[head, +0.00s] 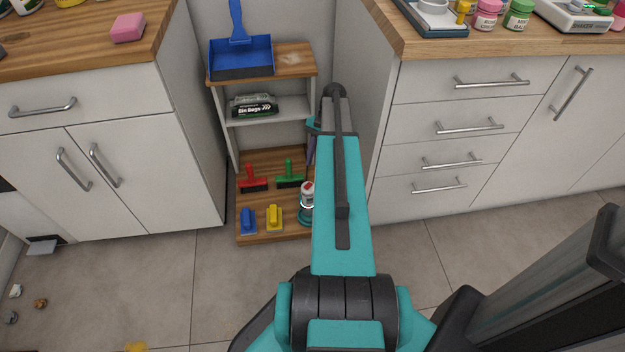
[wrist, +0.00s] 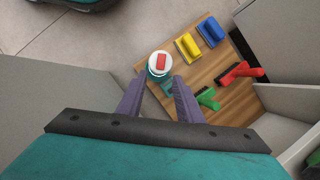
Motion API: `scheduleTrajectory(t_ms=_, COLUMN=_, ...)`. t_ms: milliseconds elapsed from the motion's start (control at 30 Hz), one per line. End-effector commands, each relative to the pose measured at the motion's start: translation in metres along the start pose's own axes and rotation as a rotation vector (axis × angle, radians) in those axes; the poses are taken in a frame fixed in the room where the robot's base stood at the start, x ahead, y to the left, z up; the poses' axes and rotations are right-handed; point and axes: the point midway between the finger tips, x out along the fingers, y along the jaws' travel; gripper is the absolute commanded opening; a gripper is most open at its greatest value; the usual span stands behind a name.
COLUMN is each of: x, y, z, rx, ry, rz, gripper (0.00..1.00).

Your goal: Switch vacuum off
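The small vacuum (head: 307,207) is a white and teal cylinder with a red switch on top. It stands upright on the low wooden shelf board, partly hidden by my arm in the head view. In the wrist view the vacuum (wrist: 155,60) shows its white top and red switch (wrist: 161,60) just past my purple fingertips. My gripper (wrist: 159,82) is open, its fingers apart on either side of the vacuum's near edge. I cannot tell whether they touch it. In the head view only a bit of the purple fingers shows beside my arm.
Blue, yellow, red and green brushes (head: 248,220) lie left of the vacuum on the wooden board (head: 262,160). Above are a shelf with a bin-bag pack (head: 255,107) and a blue dustpan (head: 240,55). Cabinets (head: 150,150) flank the shelf closely. Small litter (head: 40,303) lies on the floor.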

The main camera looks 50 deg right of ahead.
Motion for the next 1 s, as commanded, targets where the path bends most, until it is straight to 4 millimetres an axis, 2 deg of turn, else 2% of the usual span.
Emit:
scheduleTrajectory(t_ms=33, x=0.008, y=0.0, z=-0.001, rx=0.0, ry=0.0, rz=0.0, gripper=0.33)
scheduleTrajectory(t_ms=600, x=0.05, y=0.0, z=-0.001, rx=-0.001, ry=0.0, rz=0.0, gripper=0.33)
scheduleTrajectory(t_ms=1000, x=0.068, y=0.0, z=0.0, rx=-0.001, ry=0.001, rz=0.0, gripper=0.33)
